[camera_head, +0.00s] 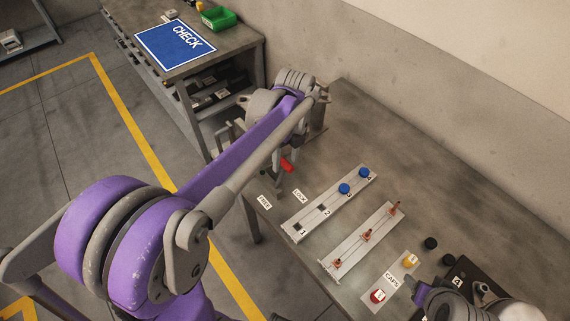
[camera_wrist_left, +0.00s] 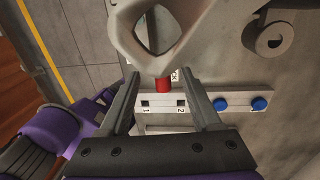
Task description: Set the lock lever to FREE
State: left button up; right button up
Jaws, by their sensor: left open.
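The lock lever shows as a red grip (camera_head: 287,165) near the table's left edge, just above the LOCK label (camera_head: 300,195). The FREE label (camera_head: 264,202) lies to the left of LOCK. My left gripper (camera_head: 279,163) is open and points down at the lever, partly hidden by my own arm. In the left wrist view, the red grip (camera_wrist_left: 163,86) shows between the two spread fingers (camera_wrist_left: 160,80), with a gap on each side. The lever's base is hidden from the head camera. My right gripper (camera_head: 418,292) is at the lower right; its fingers are unclear.
A numbered rail (camera_head: 312,221) with blue caps (camera_head: 344,188) lies right of the labels. A second rail (camera_head: 352,253) holds copper-coloured fittings. A CAPS plate (camera_head: 391,280) carries red and yellow caps. A grey looped fixture (camera_wrist_left: 122,30) stands close beyond the left fingertips. A CHECK mat (camera_head: 175,46) lies on another table.

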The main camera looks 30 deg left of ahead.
aim_at(281, 176)
pick_arm(q)
jog(key=shift+s+f, duration=0.1)
jog(key=shift+f, duration=1.3)
grip_shut()
dwell(0.4)
